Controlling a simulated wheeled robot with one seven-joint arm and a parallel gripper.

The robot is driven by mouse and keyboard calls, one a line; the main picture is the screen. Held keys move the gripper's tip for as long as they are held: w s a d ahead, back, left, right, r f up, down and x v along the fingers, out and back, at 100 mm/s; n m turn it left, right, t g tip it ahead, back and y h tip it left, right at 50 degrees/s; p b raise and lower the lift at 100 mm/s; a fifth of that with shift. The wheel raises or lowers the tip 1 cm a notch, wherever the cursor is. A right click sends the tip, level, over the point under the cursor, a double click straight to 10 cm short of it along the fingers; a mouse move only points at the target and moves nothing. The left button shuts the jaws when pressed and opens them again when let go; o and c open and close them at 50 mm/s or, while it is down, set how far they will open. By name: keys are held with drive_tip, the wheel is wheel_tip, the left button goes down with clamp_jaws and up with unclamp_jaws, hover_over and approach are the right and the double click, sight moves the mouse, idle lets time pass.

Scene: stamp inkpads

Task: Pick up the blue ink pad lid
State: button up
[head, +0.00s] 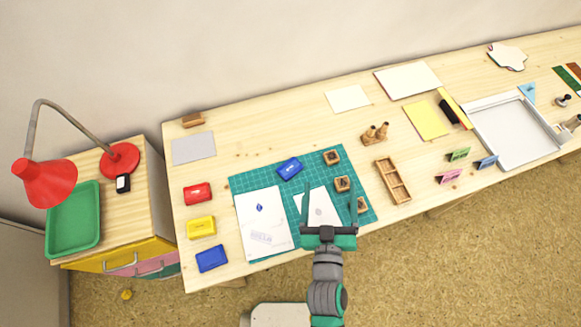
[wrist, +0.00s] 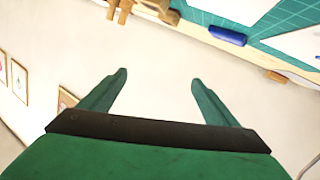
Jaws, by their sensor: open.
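Two blue ink pad pieces show in the head view. One blue piece (head: 290,168) lies tilted on the green cutting mat near its back edge. The other blue piece (head: 212,258) lies on the table left of the mat, at the front. I cannot tell which is a lid alone. My gripper (head: 331,195) is open and empty over the front right of the mat, right of and apart from both. In the wrist view my open fingers (wrist: 158,78) have nothing between them, and one blue piece (wrist: 228,36) shows at the upper right.
A red pad (head: 198,193) and a yellow pad (head: 201,227) lie behind the front blue piece. Printed paper (head: 263,225) and wooden stamps (head: 332,157) lie on the mat (head: 245,182). A wooden tray (head: 392,181) is right of it.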

drive_tip(key=w+d+r+m+g+h, duration=0.2)
drive_tip(key=w+d+r+m+h, duration=0.9)
drive_tip(key=w+d+r, duration=0.65)
drive_tip(key=m+g+y, duration=1.2)
drive_tip(key=m+g, duration=0.3)
drive_tip(key=m, duration=0.4)
hover_over(290, 168)
drive_tip(key=f, duration=2.1)
drive_tip(key=shift+w+a, duration=0.25)
drive_tip(key=shift+w, duration=0.1)
drive_tip(key=shift+s+d+f, duration=0.1)
drive_tip(key=shift+s+f, duration=0.05)
drive_tip(key=shift+f, duration=1.4)
drive_tip(key=shift+s+d+f, duration=0.1)
drive_tip(key=shift+s+f, duration=0.05)
drive_tip(key=shift+f, duration=1.35)
drive_tip(key=c, duration=1.1)
